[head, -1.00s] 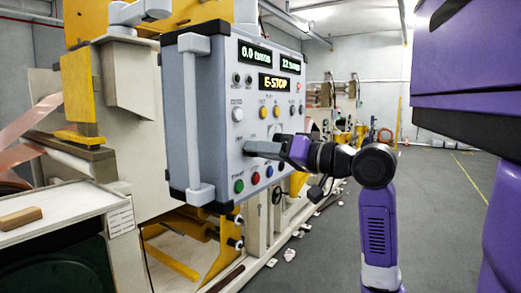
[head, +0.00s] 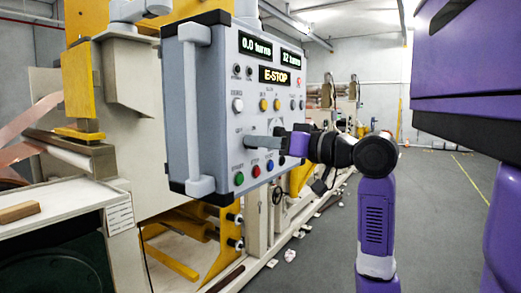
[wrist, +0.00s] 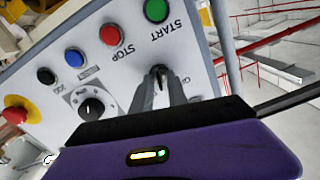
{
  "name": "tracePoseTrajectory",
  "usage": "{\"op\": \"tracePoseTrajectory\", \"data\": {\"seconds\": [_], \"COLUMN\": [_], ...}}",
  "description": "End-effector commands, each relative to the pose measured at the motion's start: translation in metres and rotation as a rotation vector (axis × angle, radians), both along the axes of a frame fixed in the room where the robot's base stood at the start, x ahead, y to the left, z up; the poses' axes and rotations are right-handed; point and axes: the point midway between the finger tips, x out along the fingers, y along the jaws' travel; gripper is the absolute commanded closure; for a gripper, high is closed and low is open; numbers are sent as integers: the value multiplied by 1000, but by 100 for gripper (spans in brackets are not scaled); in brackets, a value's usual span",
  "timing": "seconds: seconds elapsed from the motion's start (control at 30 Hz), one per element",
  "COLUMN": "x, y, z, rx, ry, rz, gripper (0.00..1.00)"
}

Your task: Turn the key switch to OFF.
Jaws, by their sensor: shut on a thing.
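Near the key are the green START button (wrist: 156,10), red STOP button (wrist: 110,34), blue button (wrist: 74,57), a black selector knob (wrist: 92,108) and a red mushroom button (wrist: 19,114). The display (head: 279,78) reads E-STOP. Open floor (head: 440,210) lies to the right.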

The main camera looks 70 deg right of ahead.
Motion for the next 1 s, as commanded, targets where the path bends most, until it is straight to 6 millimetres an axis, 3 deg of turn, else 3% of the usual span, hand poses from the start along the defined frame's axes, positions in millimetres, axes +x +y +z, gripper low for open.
{"op": "tracePoseTrajectory", "data": {"seconds": [0.6, 1.0], "x": [0, 0], "y": [2, 3], "z": [-3, -2], "rx": [-538, -715], "ry": [122, 164], "rz": [-1, -1], "gripper": [100, 100]}}
